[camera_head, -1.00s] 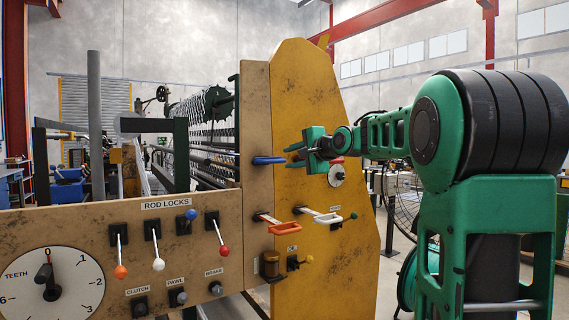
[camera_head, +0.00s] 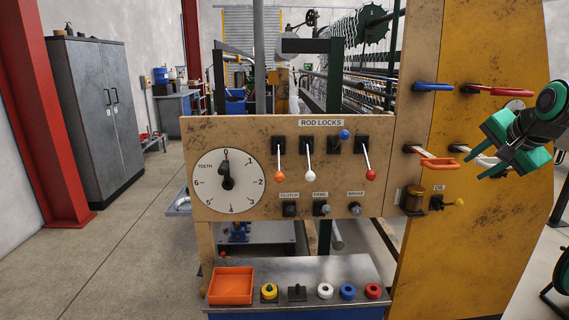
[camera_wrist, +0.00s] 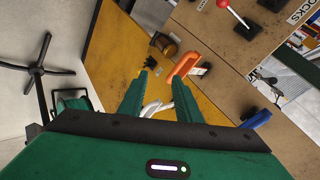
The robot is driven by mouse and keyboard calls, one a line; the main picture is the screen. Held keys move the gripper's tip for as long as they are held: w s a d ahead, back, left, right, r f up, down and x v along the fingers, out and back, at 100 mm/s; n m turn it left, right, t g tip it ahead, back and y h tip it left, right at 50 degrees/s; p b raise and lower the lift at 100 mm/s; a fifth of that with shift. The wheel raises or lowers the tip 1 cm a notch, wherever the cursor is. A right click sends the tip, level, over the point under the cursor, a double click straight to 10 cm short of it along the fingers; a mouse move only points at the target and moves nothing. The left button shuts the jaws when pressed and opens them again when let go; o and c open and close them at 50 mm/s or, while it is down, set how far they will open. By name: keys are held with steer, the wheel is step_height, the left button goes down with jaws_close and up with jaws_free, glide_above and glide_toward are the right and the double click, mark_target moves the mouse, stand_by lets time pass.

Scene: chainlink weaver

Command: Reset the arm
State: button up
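My gripper (camera_head: 491,151) is at the right of the head view, in front of the yellow plate (camera_head: 478,235). It also shows in the wrist view (camera_wrist: 164,72) with its green fingers apart and nothing gripped. A white handle (camera_head: 487,161) is partly hidden behind it; in the wrist view it (camera_wrist: 150,108) shows between and beyond the fingers, and I cannot tell whether they touch it. An orange handle (camera_head: 438,162) is just left of the gripper. A blue handle (camera_head: 433,87) and a red handle (camera_head: 505,91) are above.
The rod lock panel (camera_head: 260,130) has several ball-ended levers and a teeth dial (camera_head: 228,182). Below it, a bench (camera_head: 290,272) holds an orange tray (camera_head: 231,286) and several buttons. A grey cabinet (camera_head: 96,120) stands at left. The floor (camera_head: 120,270) at left is clear.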

steer(key=s+a+f+n+g, duration=0.2)
steer(key=s+f, duration=0.4)
steer(key=s, duration=0.5)
steer(key=s+a+f+n+g+y, duration=0.1)
steer(key=s+a+f+n+g, duration=0.1)
steer(key=s+f+g, duration=0.2)
steer(key=s+a+f+n+g, duration=0.3)
steer(key=s+f, duration=0.7)
steer(key=s, duration=0.8)
steer(key=shift+g+y, duration=0.3)
steer(key=shift+w+f, duration=0.3)
steer(key=shift+w, duration=0.3)
